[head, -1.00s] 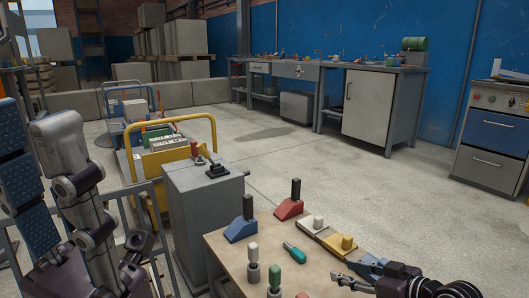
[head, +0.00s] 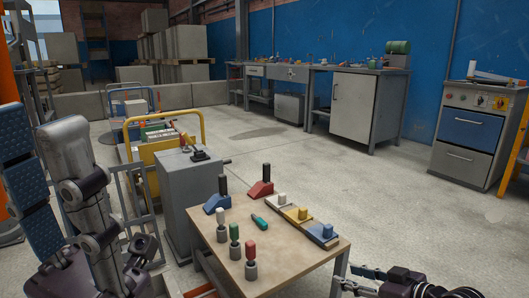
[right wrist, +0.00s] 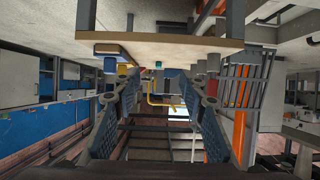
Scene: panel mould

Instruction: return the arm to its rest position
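My right gripper (head: 352,276) is at the bottom of the head view, just right of the wooden table (head: 283,262) and clear of it. In the right wrist view the two fingers of my right gripper (right wrist: 160,85) stand apart with nothing between them; the table's edge (right wrist: 160,45) crosses above them. My left gripper (head: 142,255) hangs low at the left of the head view, beside the grey cabinet; its fingers are too dark and overlapped to read.
The table carries a blue-based tool (head: 217,203), a red-based tool (head: 261,186), a green-handled piece (head: 259,222), knobbed blocks (head: 301,214) and several handled stamps (head: 235,240). A grey cabinet (head: 193,205) stands at its left. Floor (head: 410,220) to the right is open.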

